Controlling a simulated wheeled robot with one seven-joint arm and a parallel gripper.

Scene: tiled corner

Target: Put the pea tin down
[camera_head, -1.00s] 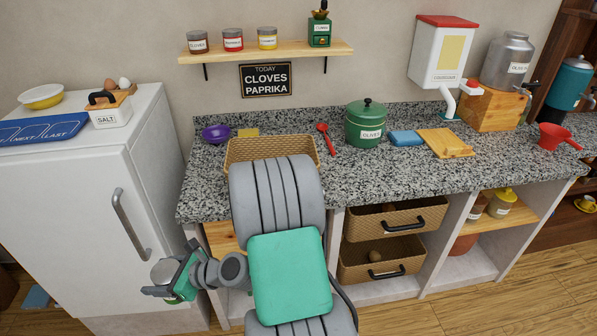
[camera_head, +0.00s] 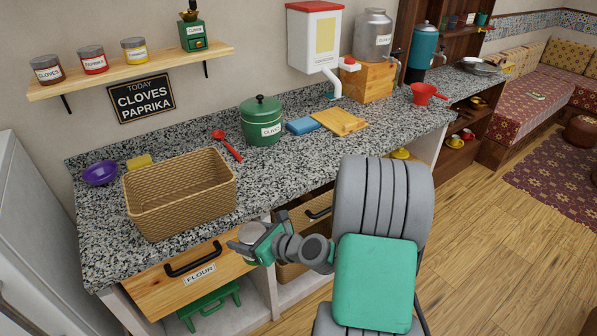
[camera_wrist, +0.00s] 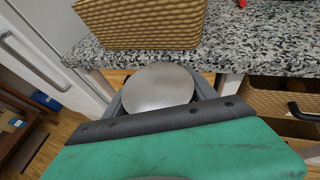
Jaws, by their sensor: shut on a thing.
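My gripper (camera_head: 258,240) is shut on a tin (camera_head: 251,233) with a round grey metal lid. In the wrist view the lid of the tin (camera_wrist: 158,88) shows between the fingers. The tin's label cannot be read. The gripper holds the tin in front of the counter's front edge, near the drawer marked FLOUR. The speckled granite counter (camera_head: 185,150) lies beyond it in the wrist view, with the tin apart from the wicker basket.
A wicker basket (camera_head: 180,192) stands on the counter's near left part. Bare granite lies right of the basket.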

